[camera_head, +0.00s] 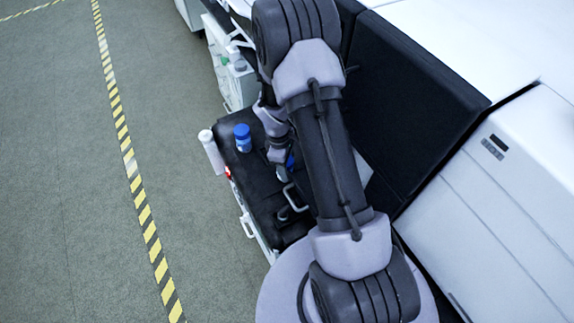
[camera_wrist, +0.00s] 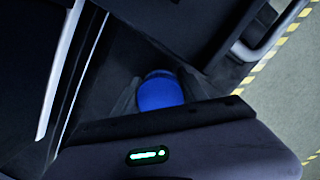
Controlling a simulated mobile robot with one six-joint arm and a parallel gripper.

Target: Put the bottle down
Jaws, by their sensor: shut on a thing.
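A bottle with a blue cap (camera_wrist: 160,91) is between the two dark fingers of my gripper (camera_wrist: 160,98) in the wrist view. I see it from above, so mostly its round blue cap shows. My gripper is shut on it.
The black deck (camera_head: 262,190) has metal handles along its edge. White lab machines with a dark panel (camera_head: 415,100) stand close on the right. A white bench unit (camera_head: 232,75) is at the back. Open grey floor with a yellow-black stripe (camera_head: 140,205) lies on the left.

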